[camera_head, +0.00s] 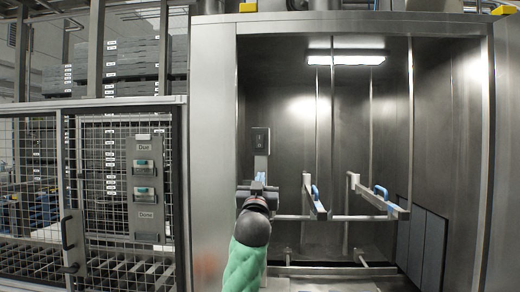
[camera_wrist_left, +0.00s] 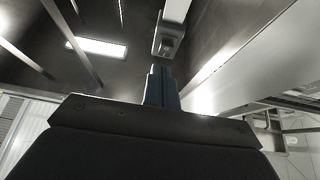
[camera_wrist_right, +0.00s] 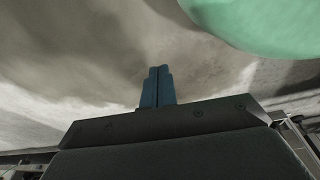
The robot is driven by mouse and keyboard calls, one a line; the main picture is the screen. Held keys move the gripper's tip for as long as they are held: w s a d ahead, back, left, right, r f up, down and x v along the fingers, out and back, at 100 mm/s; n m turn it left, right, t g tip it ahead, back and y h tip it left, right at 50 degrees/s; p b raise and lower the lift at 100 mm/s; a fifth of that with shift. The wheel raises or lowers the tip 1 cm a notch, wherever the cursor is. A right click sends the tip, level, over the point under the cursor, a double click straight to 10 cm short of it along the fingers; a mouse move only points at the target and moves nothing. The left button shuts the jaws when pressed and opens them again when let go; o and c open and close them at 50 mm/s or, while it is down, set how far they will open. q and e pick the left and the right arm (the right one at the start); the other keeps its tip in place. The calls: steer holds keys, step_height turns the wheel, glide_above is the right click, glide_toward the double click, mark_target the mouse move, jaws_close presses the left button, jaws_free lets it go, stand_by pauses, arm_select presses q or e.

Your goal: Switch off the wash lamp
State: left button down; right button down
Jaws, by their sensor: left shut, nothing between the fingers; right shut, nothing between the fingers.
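The wash lamp (camera_head: 346,58) is a bright white strip on the ceiling of the steel wash chamber, and it is lit. It also shows lit in the left wrist view (camera_wrist_left: 97,47). A small grey switch box (camera_head: 261,140) with a dark face is on the chamber's back wall at the left. My left gripper (camera_head: 260,178) is in front of and below the box, shut and empty. In the left wrist view its blue fingertips (camera_wrist_left: 162,68) point at the box (camera_wrist_left: 169,38); contact cannot be told. My right gripper (camera_wrist_right: 157,70) is shut and empty, seen only in its wrist view.
Rails with blue handles (camera_head: 316,202) stand in the chamber, right of my left arm. A mesh gate (camera_head: 100,200) with a panel (camera_head: 146,190) marked "Due" and "Done" is at the left. The chamber's left steel post (camera_head: 212,130) stands between gate and opening.

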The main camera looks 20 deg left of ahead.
mark_target(261, 142)
arm_select(q)
steer(key=shift+t+y, duration=0.3)
steer(key=r, duration=0.1)
steer(key=s+r, duration=0.2)
steer(key=r, duration=0.1)
steer(key=shift+a, duration=0.25)
arm_select(e)
steer(key=shift+s+f, duration=0.25)
steer(key=shift+s, duration=0.05)
arm_select(q)
steer(key=shift+w+r, duration=0.15)
arm_select(e)
steer(key=shift+s+d, duration=0.1)
